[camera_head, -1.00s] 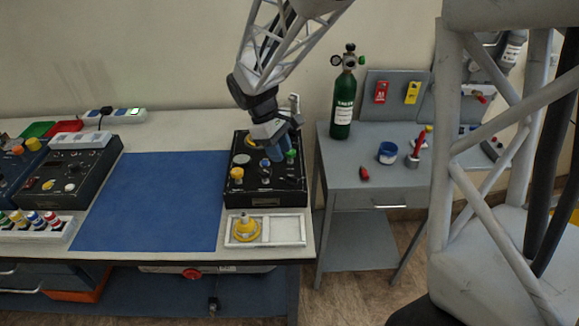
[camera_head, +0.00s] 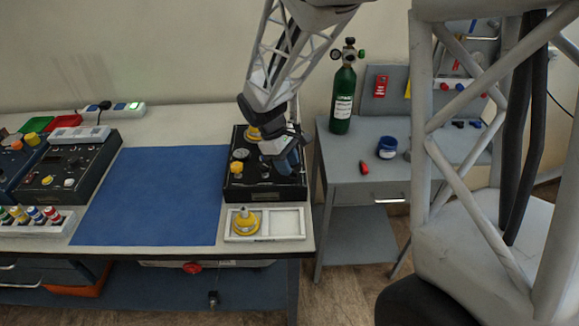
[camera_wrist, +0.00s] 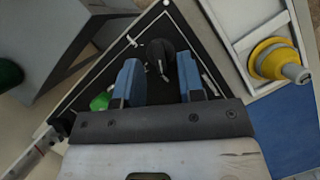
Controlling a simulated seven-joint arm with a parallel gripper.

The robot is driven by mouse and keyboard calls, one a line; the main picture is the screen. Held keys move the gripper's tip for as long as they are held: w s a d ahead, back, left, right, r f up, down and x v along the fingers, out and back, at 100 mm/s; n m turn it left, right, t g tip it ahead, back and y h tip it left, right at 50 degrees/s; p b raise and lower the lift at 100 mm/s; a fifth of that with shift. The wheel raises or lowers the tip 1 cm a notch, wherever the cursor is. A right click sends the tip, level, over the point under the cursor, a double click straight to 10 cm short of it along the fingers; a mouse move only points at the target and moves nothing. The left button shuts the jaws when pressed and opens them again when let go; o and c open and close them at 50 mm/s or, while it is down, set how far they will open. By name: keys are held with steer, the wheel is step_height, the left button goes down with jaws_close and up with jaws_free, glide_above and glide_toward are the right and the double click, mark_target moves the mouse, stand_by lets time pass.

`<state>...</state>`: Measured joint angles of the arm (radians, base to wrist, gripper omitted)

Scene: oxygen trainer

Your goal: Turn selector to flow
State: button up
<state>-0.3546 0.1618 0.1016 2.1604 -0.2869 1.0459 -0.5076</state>
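The black trainer panel (camera_head: 262,192) stands at the right end of the bench. In the wrist view, a black knob (camera_wrist: 160,56) with a pale mark beside it rises from the panel (camera_wrist: 195,66); I cannot read its setting or be sure that it is the selector. My gripper (camera_head: 287,172) is low over the right half of the panel. In the wrist view, the two blue fingers of my gripper (camera_wrist: 158,70) are apart, with the knob ahead between them. I cannot tell whether either finger touches it. A green knob (camera_wrist: 100,101) is beside the left finger.
A yellow knob (camera_head: 236,168) stands on the panel's left side. A white tray (camera_head: 285,238) with a yellow part (camera_head: 245,222) lies in front. The blue mat (camera_head: 150,195) is clear. A green cylinder (camera_head: 343,98) stands on the grey side table (camera_head: 350,185).

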steer(key=shift+s+d+f, duration=0.1)
steer(key=shift+d+f, duration=0.15)
steer(key=shift+f, duration=0.4)
jaws_close()
steer(key=shift+f+m, duration=0.1)
steer(key=shift+m, duration=0.3)
steer(key=m, duration=0.2)
steer(key=m+g+y, duration=0.1)
steer(key=m, duration=0.1)
steer(key=shift+d+g, duration=0.15)
steer(key=shift+g, duration=0.15)
steer(key=m+y, duration=0.1)
steer(key=m, duration=0.2)
steer(key=m+y, duration=0.2)
steer(key=m, duration=0.2)
steer(key=shift+d+g, duration=0.15)
steer(key=shift+g, duration=0.25)
